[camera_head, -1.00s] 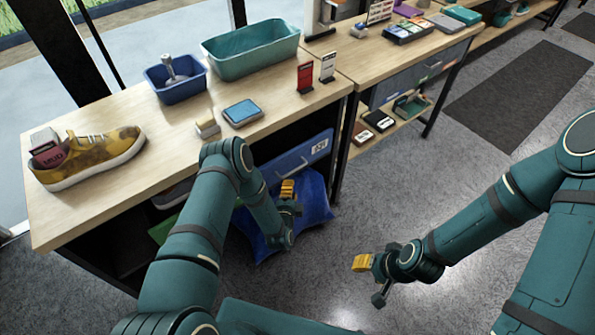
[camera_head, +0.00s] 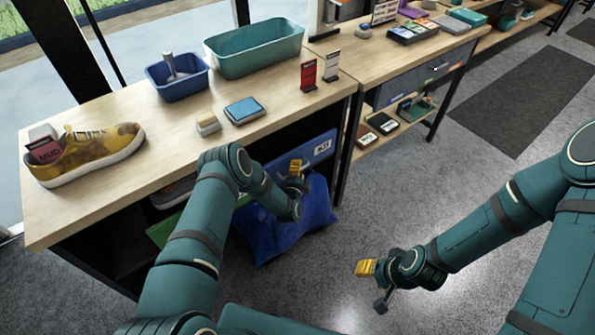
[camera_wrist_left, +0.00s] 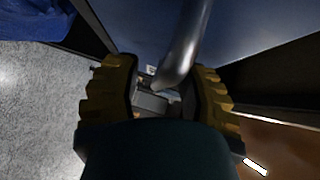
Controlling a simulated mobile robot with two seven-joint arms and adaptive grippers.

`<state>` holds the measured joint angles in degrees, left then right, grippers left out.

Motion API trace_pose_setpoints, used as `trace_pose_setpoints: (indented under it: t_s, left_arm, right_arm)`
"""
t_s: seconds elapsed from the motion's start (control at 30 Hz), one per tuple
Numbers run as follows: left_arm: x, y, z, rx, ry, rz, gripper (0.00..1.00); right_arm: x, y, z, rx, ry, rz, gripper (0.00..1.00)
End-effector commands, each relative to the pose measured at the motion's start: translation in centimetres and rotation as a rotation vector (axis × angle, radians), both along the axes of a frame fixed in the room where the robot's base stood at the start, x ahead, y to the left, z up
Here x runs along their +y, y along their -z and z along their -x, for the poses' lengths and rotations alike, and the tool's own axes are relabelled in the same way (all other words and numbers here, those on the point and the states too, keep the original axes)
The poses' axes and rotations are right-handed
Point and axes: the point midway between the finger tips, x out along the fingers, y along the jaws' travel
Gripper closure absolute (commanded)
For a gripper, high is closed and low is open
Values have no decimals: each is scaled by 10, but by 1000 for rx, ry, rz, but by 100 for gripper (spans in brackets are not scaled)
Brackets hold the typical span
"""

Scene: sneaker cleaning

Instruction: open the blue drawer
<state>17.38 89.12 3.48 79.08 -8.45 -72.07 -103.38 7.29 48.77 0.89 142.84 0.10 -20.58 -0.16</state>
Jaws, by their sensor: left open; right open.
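The blue drawer (camera_head: 318,147) with a white label sits under the tabletop, in the right part of the near bench. It looks closed. In the left wrist view its blue front (camera_wrist_left: 245,30) fills the top, and its metal bar handle (camera_wrist_left: 184,48) reaches down between my fingertips. My left gripper (camera_head: 296,168) is at the drawer front; its yellow fingers (camera_wrist_left: 160,92) are open on either side of the handle, which is closer to the right-hand finger. I cannot tell whether they touch. My right gripper (camera_head: 366,268) is open and empty over the floor.
A blue bag (camera_head: 290,220) lies on the floor below the drawer. The bench top (camera_head: 180,130) holds a muddy yellow sneaker (camera_head: 90,150), a blue bin (camera_head: 178,80) and a teal tub (camera_head: 254,48). A bench leg (camera_head: 345,150) stands just right of the drawer.

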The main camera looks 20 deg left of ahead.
Motion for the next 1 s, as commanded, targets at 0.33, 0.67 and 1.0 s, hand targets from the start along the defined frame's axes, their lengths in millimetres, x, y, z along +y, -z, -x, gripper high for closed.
trace_pose_setpoints:
  t_s: [0.33,0.67,1.0]
  left_arm:
    - [0,0,0,0,0,0,100]
    - [-13,-1,9,2,3,0,100]
    - [-68,-1,51,3,9,0,100]
  right_arm:
    - [0,0,0,0,0,0,53]
    - [0,-6,1,2,-1,0,53]
    - [1,-23,5,10,-3,-2,53]
